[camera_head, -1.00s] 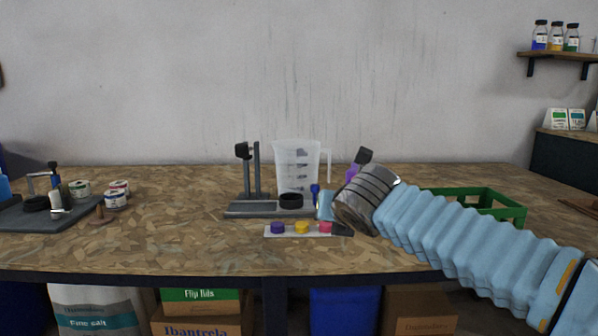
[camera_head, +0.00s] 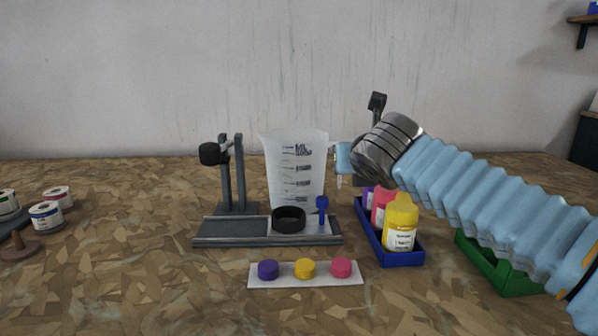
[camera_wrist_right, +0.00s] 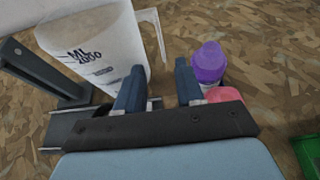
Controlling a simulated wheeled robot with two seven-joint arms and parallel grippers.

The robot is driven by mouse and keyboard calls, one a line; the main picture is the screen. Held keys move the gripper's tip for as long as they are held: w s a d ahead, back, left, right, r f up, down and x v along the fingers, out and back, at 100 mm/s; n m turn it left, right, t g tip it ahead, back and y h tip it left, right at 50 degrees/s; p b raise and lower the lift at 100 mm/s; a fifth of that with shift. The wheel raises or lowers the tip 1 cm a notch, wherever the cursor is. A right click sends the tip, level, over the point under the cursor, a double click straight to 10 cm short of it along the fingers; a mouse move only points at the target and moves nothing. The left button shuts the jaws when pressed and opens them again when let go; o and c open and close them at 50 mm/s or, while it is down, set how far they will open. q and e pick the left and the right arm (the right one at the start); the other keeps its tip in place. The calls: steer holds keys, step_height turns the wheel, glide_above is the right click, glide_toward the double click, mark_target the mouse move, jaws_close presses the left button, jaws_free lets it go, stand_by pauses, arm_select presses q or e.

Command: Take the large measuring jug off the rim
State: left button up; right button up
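The large measuring jug (camera_head: 296,168), translucent white with dark graduations, stands upright at the back of a grey stand (camera_head: 225,240). I cannot tell exactly what its base rests on. It also shows in the right wrist view (camera_wrist_right: 98,45), where its thin white handle (camera_wrist_right: 157,32) is visible. My right gripper (camera_head: 342,158) is just right of the jug at handle height. In the wrist view its two blue fingers (camera_wrist_right: 159,66) are apart and empty, with the handle ahead of and between their tips. Contact cannot be told. My left gripper is out of view.
A black ring (camera_head: 289,220) and a small blue item (camera_head: 322,210) are on the stand before the jug. A blue tray (camera_head: 405,258) of bottles stands to the right, beside a green crate (camera_head: 500,272). A strip with coloured caps (camera_head: 305,281) lies in front.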

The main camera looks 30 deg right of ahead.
steer(key=x, duration=1.1)
steer(key=shift+w+d, duration=0.15)
steer(key=shift+w, duration=0.2)
jaws_close()
stand_by(0.8)
